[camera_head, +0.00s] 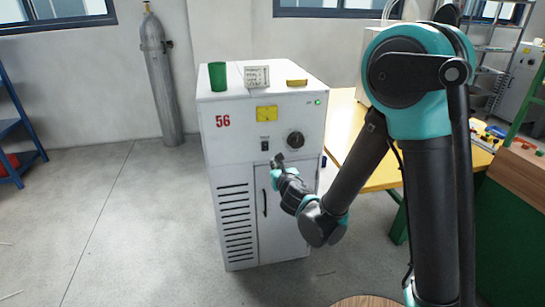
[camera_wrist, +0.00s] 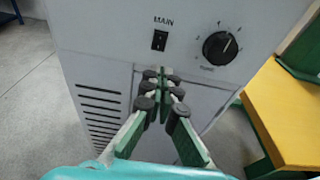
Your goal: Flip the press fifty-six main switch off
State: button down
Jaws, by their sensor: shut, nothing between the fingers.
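The white press cabinet (camera_head: 240,135) with a red 56 on its front stands in the middle of the head view. Its main switch (camera_head: 264,146) is a small black rocker on the front, left of a round black knob. In the wrist view the switch (camera_wrist: 159,40) sits under the word MAIN; which way it is set is too small to tell. My gripper (camera_head: 278,160) is in front of the cabinet, a little below and right of the switch. In the wrist view my gripper (camera_wrist: 160,76) is shut and empty, its tips below the switch, seemingly apart from it.
The round knob (camera_wrist: 220,48) is right of the switch. A green cup (camera_head: 217,76), a small panel (camera_head: 256,77) and a yellow object (camera_head: 297,83) sit on the cabinet. A yellow-topped table (camera_head: 385,178) stands close on the right.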

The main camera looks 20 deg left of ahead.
aim_at(266, 145)
jog(key=x, duration=0.8)
jog(key=r+x, duration=0.1)
jog(key=x, duration=0.3)
jog(key=shift+w+a, duration=0.1)
jog(key=shift+w, duration=0.15)
jog(key=shift+w+a, duration=0.15)
jog(key=shift+w, duration=0.15)
jog(key=shift+w+a+r, duration=0.2)
jog(key=shift+w+a, duration=0.05)
jog(key=shift+w, duration=0.15)
jog(key=shift+s, duration=0.1)
jog(key=shift+s+d, duration=0.2)
jog(key=shift+s, duration=0.05)
jog(key=r+v, duration=0.2)
jog(key=v, duration=1.1)
jog(key=shift+w+a, duration=0.15)
jog(key=shift+r, duration=0.1)
